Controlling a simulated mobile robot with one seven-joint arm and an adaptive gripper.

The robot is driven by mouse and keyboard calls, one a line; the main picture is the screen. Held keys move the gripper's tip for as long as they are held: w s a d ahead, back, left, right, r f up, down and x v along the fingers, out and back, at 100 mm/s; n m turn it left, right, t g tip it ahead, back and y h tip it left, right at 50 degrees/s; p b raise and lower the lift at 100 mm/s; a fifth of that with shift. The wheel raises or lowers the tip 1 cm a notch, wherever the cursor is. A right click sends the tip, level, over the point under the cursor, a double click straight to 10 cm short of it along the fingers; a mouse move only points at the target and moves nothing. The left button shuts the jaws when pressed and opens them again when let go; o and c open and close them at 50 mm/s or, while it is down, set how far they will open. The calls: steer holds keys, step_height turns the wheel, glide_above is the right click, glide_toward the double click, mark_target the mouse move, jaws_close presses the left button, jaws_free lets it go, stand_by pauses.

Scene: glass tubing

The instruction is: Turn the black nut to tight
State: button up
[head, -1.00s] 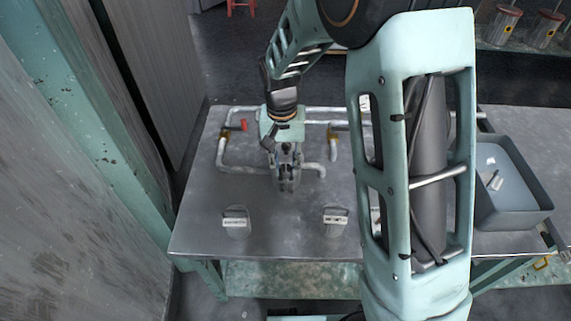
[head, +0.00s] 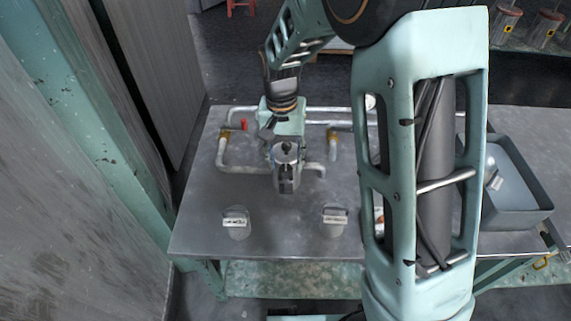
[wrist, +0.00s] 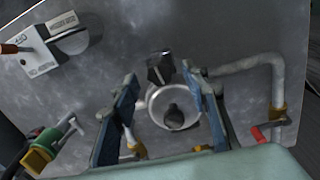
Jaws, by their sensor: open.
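A dark faceted piece, which looks like the black nut (wrist: 160,67), shows in the wrist view between the tips of my two fingers. It sits in line with the end of a grey pipe (wrist: 235,66). My gripper (wrist: 158,76) is open, with one finger on each side of the nut and a gap visible on both sides; I cannot tell whether either finger touches it. In the head view my gripper (head: 287,184) points down over the table between the pipe runs and hides the nut.
Label plates (head: 237,222) stand on the metal table (head: 290,235) nearer the front. A grey bin (head: 520,190) is at the right. Pipes with brass fittings and a red lever (head: 243,124) run behind. A round grey part (wrist: 172,108) lies between my fingers.

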mark_target(284, 167)
step_height(284, 167, up, 10)
steer(key=shift+a, duration=0.2)
steer(key=shift+w+f, duration=0.1)
